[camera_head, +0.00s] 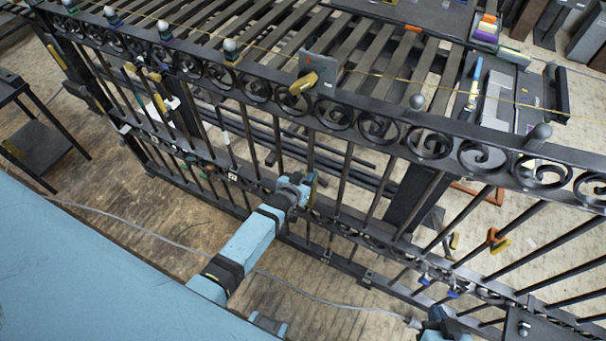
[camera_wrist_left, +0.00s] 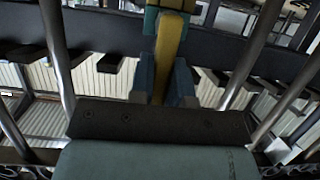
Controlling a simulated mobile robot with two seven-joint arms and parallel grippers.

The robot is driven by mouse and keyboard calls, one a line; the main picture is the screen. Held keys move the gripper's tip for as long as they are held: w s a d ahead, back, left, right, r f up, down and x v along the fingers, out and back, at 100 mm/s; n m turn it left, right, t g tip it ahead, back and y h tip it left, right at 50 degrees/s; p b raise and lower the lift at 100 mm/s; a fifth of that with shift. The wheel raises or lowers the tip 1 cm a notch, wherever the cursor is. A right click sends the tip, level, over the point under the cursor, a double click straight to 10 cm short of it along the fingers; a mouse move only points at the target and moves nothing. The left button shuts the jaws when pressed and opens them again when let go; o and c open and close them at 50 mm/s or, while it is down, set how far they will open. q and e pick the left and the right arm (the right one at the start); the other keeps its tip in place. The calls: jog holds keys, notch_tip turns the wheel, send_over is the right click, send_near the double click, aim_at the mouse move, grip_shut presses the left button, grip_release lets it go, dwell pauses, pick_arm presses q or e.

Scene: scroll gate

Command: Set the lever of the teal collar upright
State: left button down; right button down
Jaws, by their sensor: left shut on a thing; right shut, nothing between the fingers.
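My left gripper (camera_head: 304,187) reaches the gate's middle from the lower left. In the left wrist view its two blue-grey fingers (camera_wrist_left: 163,88) are shut on a yellow lever (camera_wrist_left: 170,48). The lever runs down the picture from the teal collar (camera_wrist_left: 152,20) at the top edge. In the head view the lever (camera_head: 313,190) shows only as a thin yellow strip beyond the fingers, and the collar is mostly hidden there. I cannot tell exactly how far the lever is tilted. My right gripper (camera_head: 436,318) is low at the bottom right, shut and empty, partly cut off.
The dark iron gate (camera_head: 345,115) with scrollwork and vertical bars spans the view. Orange and yellow clamps (camera_head: 497,241) and small purple pieces (camera_head: 453,292) sit at the lower right. A grey cable (camera_head: 150,233) crosses the wooden floor. A dark side table (camera_head: 42,145) stands at left.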

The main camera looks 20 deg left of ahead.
dwell(0.5)
pick_arm(q)
jog(key=c, duration=1.1)
grip_release()
jog(key=shift+d, duration=0.1)
jog(key=shift+s, duration=0.25)
jog(key=v, duration=1.3)
jog(key=shift+r, duration=0.2)
